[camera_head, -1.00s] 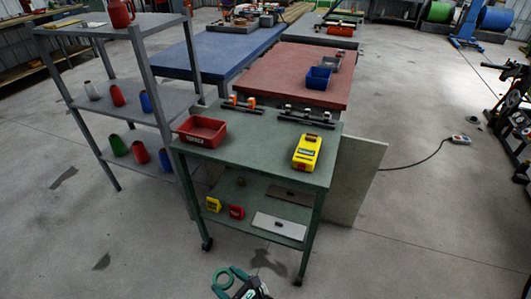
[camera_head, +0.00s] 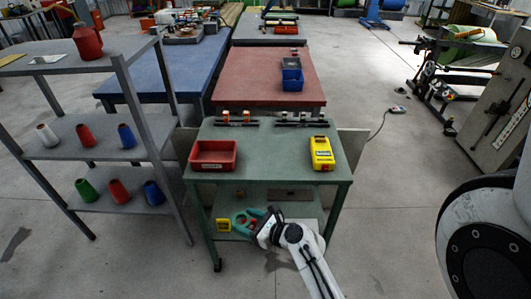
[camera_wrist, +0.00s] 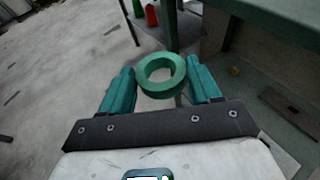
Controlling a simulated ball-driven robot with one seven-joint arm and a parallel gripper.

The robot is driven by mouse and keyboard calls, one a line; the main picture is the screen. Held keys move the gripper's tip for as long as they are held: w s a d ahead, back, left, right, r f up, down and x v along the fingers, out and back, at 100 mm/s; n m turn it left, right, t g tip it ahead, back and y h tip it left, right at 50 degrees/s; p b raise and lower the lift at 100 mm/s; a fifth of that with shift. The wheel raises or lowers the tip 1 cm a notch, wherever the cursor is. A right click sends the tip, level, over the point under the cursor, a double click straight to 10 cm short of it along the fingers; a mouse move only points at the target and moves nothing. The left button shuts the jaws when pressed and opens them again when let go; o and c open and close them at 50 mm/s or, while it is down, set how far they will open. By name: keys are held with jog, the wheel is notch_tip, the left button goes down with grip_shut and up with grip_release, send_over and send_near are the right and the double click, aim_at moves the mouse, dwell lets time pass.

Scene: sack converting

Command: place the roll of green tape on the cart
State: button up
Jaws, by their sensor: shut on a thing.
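The roll of green tape (camera_wrist: 177,82) is a ring held between the two teal fingers of my gripper (camera_wrist: 160,90) in the wrist view. In the head view the tape (camera_head: 240,222) shows at the fingertips of my gripper (camera_head: 249,220), which is shut on it. The green cart (camera_head: 265,150) stands just beyond, with its top above the gripper in the picture. The gripper is in front of the cart's near side and overlaps its lower shelf in the head view. The cart's edge also shows at the upper right of the wrist view (camera_wrist: 285,28).
On the cart top are a red bin (camera_head: 213,155), a yellow device (camera_head: 321,153) and two dark racks along the back. The middle of the top is clear. A grey shelf rack (camera_head: 95,135) with several cones stands close on the left. A yellow box (camera_head: 223,225) sits on the lower shelf.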

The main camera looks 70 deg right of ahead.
jog(key=s+d+r+m+h+p, duration=0.1)
jog(key=s+d+r+p, duration=0.2)
jog(key=s+d+r, duration=0.5)
jog(key=s+d+r+m+h+p, duration=0.25)
jog(key=s+d+r, duration=0.25)
jog(key=d+r, duration=0.5)
jog(key=p, duration=0.1)
send_over(272, 173)
jog(key=shift+n+g, duration=0.4)
jog(key=shift+n, duration=0.05)
jog(key=f, duration=1)
jog(key=shift+s, duration=0.3)
jog(key=shift+w+f+b, duration=0.15)
jog(key=shift+f+b, duration=0.05)
jog(key=shift+f, duration=0.7)
jog(key=shift+w+f+b, duration=0.1)
jog(key=shift+f+b, duration=0.1)
jog(key=shift+f, duration=0.65)
jog(key=shift+f, duration=0.15)
jog(key=o, duration=1)
jog(key=shift+o, duration=0.2)
